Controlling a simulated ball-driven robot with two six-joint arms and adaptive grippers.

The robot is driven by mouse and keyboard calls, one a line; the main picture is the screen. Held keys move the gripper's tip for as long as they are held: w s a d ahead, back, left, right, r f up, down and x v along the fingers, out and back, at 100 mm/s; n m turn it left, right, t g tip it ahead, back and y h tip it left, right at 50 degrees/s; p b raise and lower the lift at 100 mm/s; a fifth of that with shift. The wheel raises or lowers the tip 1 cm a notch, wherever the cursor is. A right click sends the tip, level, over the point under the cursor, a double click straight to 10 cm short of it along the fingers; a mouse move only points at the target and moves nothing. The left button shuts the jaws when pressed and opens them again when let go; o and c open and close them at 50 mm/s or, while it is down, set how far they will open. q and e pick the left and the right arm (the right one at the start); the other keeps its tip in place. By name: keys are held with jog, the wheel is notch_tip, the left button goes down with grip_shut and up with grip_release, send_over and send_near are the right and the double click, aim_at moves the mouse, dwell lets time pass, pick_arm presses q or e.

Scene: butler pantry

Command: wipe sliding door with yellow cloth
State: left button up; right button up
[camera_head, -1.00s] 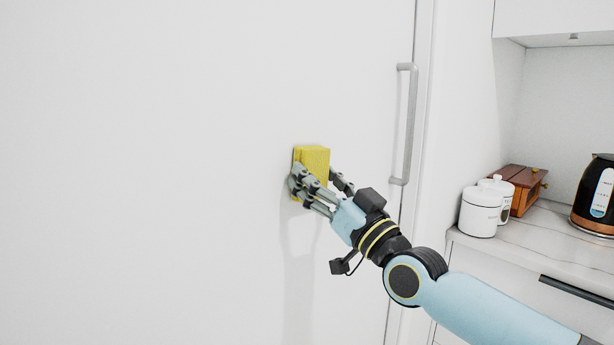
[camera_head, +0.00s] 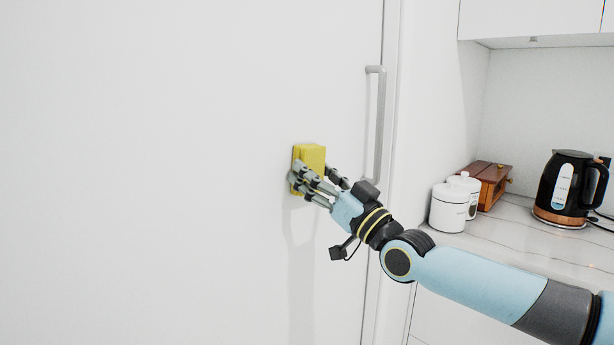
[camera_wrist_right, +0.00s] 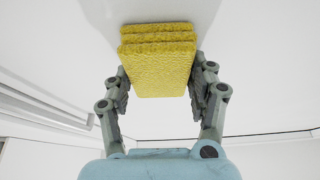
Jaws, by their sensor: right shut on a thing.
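The white sliding door (camera_head: 180,170) fills the left and middle of the head view, with a grey vertical handle (camera_head: 377,125) near its right edge. The yellow cloth (camera_head: 311,155) is a folded, layered block. It is at the door's surface, left of the handle; its exact contact with the door is hidden. My right gripper (camera_head: 312,180) is shut on the cloth. In the right wrist view the cloth (camera_wrist_right: 160,65) sits between the two fingers of the right gripper (camera_wrist_right: 160,90). My left gripper is not in view.
A counter (camera_head: 520,235) stands to the right of the door. It holds white canisters (camera_head: 449,208), a brown wooden box (camera_head: 490,184) and a black kettle (camera_head: 568,185). A wall cabinet (camera_head: 535,18) hangs above. The door face left of the cloth is clear.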

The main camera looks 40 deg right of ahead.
jog(key=shift+d, duration=0.9)
jog(key=shift+s+p, duration=0.35)
jog(key=shift+p, duration=0.15)
jog(key=s+p, duration=0.1)
jog(key=s, duration=0.1)
jog(key=s+p, duration=0.1)
jog(key=p, duration=0.1)
jog(key=shift+s+d+r, duration=0.15)
jog(key=shift+s, duration=0.25)
jog(key=shift+s+f+p, duration=0.2)
jog(key=shift+s+p, duration=0.2)
jog(key=shift+s, duration=0.3)
jog(key=shift+s+d, duration=0.1)
